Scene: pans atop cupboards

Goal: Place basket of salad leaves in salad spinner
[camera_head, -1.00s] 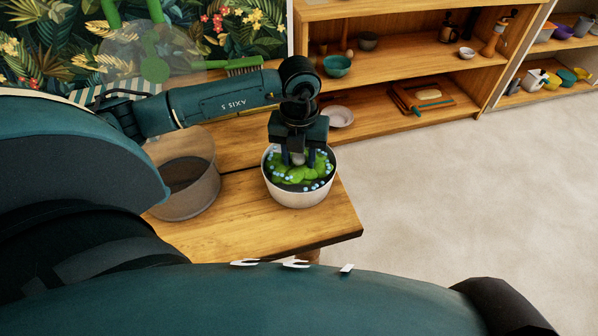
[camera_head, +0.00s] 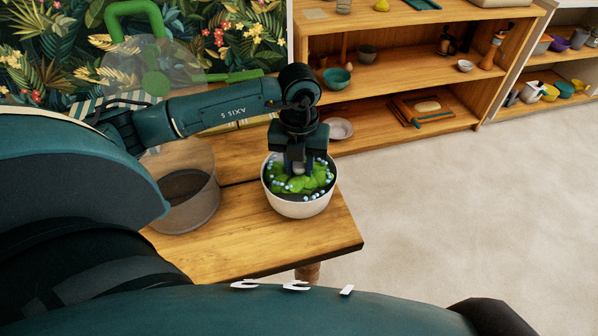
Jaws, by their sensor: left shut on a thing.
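The basket of salad leaves (camera_head: 301,206) is a round white bowl-like basket with a dark inside, green leaves (camera_head: 312,184) and small pale blue drops. It is over the right end of the wooden table; I cannot tell whether it touches the top. My left gripper (camera_head: 298,170) points down into its middle and is shut on it; the fingertips are partly hidden among the leaves. The salad spinner bowl (camera_head: 187,200) is clear, round and open-topped, and stands left of the basket, partly behind my left arm. A clear lid with a green handle (camera_head: 153,68) shows behind my arm. My right gripper is not in view.
The wooden table (camera_head: 255,247) is bare in front of the bowl and basket. A wooden shelf (camera_head: 400,78) with bowls and boards stands behind, and another shelf (camera_head: 560,95) is at the far right. The floor on the right is clear.

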